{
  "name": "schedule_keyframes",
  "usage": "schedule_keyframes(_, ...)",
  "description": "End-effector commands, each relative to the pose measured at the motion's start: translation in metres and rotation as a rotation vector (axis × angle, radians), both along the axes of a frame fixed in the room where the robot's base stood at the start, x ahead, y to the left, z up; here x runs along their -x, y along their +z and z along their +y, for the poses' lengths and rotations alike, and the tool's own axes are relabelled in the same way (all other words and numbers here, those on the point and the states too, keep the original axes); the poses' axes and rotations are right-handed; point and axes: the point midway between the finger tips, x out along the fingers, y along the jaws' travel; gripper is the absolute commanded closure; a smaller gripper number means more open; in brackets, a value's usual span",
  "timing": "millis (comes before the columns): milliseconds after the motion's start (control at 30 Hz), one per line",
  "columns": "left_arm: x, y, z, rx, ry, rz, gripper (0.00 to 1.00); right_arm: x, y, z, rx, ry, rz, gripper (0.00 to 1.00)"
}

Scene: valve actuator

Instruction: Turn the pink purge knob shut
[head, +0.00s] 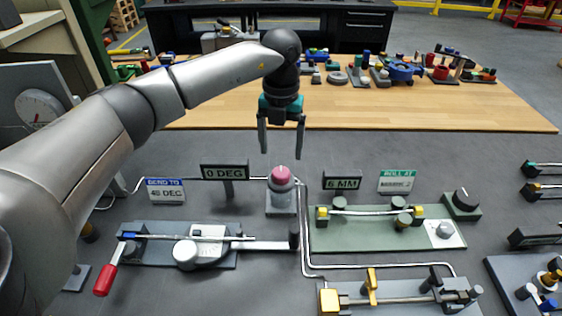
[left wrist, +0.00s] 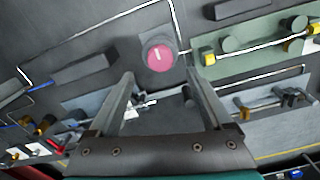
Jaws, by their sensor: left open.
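The pink purge knob (head: 281,175) sits on a grey block-shaped base (head: 281,202) at the middle of the grey bench. In the left wrist view the pink knob (left wrist: 159,57) shows from above, with a light mark on its face, beyond the fingertips and roughly between them in the picture. My left gripper (head: 283,152) hangs fingers down above and just behind the knob in the head view. It is open and empty, and its fingers (left wrist: 160,75) appear apart from the knob. My right gripper is not in view.
A green fixture plate (head: 375,238) with a metal rod stands right of the knob, a bending fixture (head: 205,245) with a red handle to the left. Signs reading 0 DEG (head: 225,172) and 6 MM (head: 342,181) flank it. A thin metal tube (head: 302,225) runs close by.

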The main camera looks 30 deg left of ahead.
Motion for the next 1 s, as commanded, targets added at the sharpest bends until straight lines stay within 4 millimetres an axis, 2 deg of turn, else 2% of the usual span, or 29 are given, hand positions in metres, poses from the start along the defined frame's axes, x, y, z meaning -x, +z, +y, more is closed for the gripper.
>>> schedule_keyframes(33,-0.001,0.014,0.000,0.000,-0.001,-0.006,0.17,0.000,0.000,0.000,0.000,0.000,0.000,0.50)
schedule_keyframes(200,-0.001,0.051,0.000,-0.001,0.000,-0.004,0.17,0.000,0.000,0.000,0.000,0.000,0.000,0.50)
schedule_keyframes(400,0.000,0.078,0.000,0.000,0.000,-0.002,0.17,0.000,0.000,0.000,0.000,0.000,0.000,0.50)
schedule_keyframes(600,0.000,0.085,0.000,0.000,0.000,0.000,0.17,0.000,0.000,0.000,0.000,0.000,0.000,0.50)
schedule_keyframes(1000,0.000,0.085,0.000,0.000,0.000,0.000,0.17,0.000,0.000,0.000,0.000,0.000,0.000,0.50)
